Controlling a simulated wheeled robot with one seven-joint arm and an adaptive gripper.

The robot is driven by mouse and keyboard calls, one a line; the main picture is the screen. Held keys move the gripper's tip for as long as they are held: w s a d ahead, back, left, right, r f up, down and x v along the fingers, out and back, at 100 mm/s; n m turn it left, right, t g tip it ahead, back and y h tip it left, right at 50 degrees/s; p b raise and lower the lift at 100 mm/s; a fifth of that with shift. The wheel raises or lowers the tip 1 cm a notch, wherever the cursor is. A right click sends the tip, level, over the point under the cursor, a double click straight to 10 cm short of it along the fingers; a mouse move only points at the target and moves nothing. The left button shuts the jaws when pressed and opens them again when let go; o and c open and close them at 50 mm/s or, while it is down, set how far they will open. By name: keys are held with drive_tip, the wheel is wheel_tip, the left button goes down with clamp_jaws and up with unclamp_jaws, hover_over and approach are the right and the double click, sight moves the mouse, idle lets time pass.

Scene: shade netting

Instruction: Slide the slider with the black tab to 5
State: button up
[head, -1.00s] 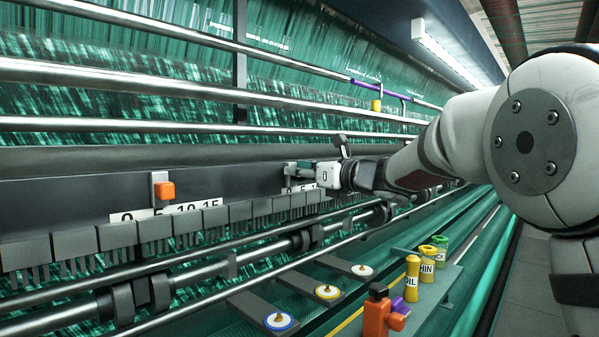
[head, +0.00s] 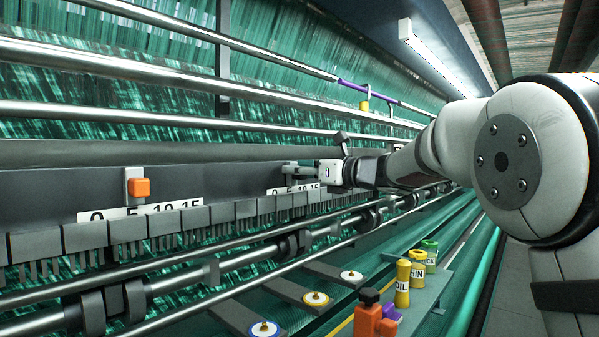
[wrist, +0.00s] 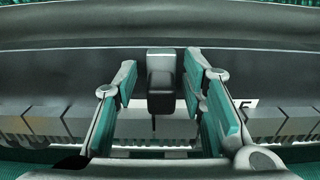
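In the wrist view a dark tab (wrist: 161,72) stands out from the grey rail, between the two teal-padded fingers of my gripper (wrist: 160,85). The fingers are apart, with a gap visible on each side of the tab. In the head view my gripper (head: 296,169) is at the rail, above the farther number plate (head: 285,191), which reads 0, 5, 10, 15. My fingers hide the tab there. In the wrist view a finger covers most of the plate; a digit like a 5 (wrist: 246,103) shows right of it. I cannot tell which mark the tab is at.
A nearer slider with an orange tab (head: 139,187) sits above its own number plate (head: 150,209), near 5. A row of grey blocks (head: 165,221) runs below the rail. Metal bars (head: 150,75) cross above.

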drive_tip(key=v, duration=1.2)
drive_tip(key=shift+r, duration=0.1)
drive_tip(key=s+d+m+t+h, duration=0.1)
drive_tip(key=s+d+m+h, duration=0.3)
drive_tip(key=m, duration=0.5)
drive_tip(key=s+d+f+m+t+h, duration=0.15)
drive_tip(key=d+m+h, duration=0.3)
drive_tip(key=m, duration=0.45)
drive_tip(key=s+d+m+t+h, duration=0.1)
drive_tip(key=s+d+m+h, duration=0.3)
drive_tip(key=m, duration=0.5)
drive_tip(key=s+a+f+m+g, duration=0.3)
drive_tip(key=s+f+m+g, duration=0.2)
drive_tip(key=s+f+m, duration=0.4)
drive_tip(key=s+a+f+m+g, duration=0.3)
drive_tip(key=s+f+m+g, duration=0.3)
drive_tip(key=s+f, duration=0.8)
drive_tip(key=s+m, duration=0.3)
drive_tip(key=s, duration=0.1)
drive_tip(key=shift+s+a, duration=0.25)
drive_tip(key=shift+s, duration=0.15)
